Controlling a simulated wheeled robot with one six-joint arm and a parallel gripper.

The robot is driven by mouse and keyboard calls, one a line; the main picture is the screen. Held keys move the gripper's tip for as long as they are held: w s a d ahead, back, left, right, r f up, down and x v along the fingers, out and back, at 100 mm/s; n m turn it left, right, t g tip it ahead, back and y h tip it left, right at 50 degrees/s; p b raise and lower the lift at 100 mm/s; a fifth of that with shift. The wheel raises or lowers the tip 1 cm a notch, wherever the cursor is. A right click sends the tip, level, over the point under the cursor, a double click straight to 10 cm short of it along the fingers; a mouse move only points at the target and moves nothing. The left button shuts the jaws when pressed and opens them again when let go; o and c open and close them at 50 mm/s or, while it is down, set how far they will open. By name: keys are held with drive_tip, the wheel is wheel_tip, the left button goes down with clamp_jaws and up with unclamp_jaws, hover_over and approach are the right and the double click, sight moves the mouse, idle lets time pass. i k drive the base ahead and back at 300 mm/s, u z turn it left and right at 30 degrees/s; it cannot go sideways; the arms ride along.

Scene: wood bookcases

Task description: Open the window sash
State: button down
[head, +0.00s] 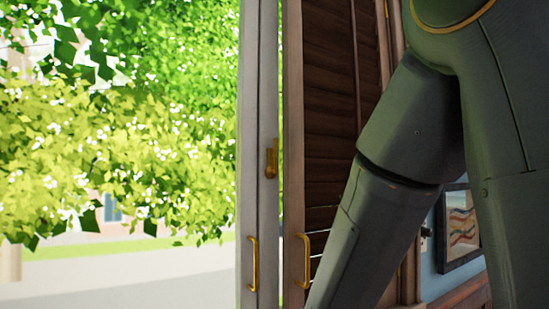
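The window sash (248,120) shows as pale grey upright stiles left of centre in the head view, with trees and a lawn seen to the left of them. A brass handle (253,264) is low on the stiles, and a brass latch (270,160) sits higher up. I cannot tell how far open the sash is. My arm comes down from the upper right and leaves the picture at the bottom, right of the handles. My gripper is below the frame and out of sight.
A dark brown louvred shutter (326,90) stands right of the sash, with its own brass handle (305,262) low on its stile. A narrow bright gap separates the two. A framed picture (460,230) hangs on the blue wall at the right, partly behind my arm.

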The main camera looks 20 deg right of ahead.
sight(246, 242)
drive_tip(key=k, duration=0.5)
drive_tip(key=u, duration=2.85)
drive_tip(key=k, duration=1.1)
drive_tip(key=z, duration=2)
drive_tip(key=i, duration=0.5)
drive_tip(key=u, duration=0.05)
